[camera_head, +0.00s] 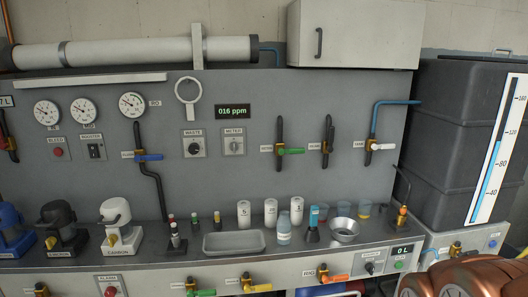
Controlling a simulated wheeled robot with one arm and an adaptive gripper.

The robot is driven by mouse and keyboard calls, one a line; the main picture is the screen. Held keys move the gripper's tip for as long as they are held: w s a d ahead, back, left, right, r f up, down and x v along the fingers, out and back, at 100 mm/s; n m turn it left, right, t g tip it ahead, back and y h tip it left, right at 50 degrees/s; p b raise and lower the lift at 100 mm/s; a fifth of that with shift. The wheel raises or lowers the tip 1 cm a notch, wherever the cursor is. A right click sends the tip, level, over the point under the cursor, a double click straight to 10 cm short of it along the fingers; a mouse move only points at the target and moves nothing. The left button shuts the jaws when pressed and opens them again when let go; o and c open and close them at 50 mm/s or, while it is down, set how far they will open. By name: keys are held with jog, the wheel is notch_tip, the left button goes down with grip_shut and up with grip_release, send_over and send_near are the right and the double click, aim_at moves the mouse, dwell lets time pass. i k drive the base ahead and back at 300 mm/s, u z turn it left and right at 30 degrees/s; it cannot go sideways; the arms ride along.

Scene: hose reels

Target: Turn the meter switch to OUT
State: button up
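The meter switch (234,145) is a small grey rotary knob on a light square plate labelled METER, on the grey back panel just below the display reading 016 ppm (233,111). Its knob looks roughly upright, but the position markings are too small to read, so I cannot tell which setting it points to. Nothing touches or covers it. Copper-coloured parts that look like my own arm show at the lower right corner, far from the switch. My gripper's fingers are not in view.
A similar black knob labelled WASTE (193,147) sits just left. A ring holder (188,91) sticks out above it. Valves with coloured handles flank the panel. A grey tray (233,242), white bottles and a metal funnel (344,231) stand on the counter below.

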aim_at(233, 146)
jog(key=z, duration=0.4)
jog(key=i, duration=1.05)
jog(key=u, duration=3)
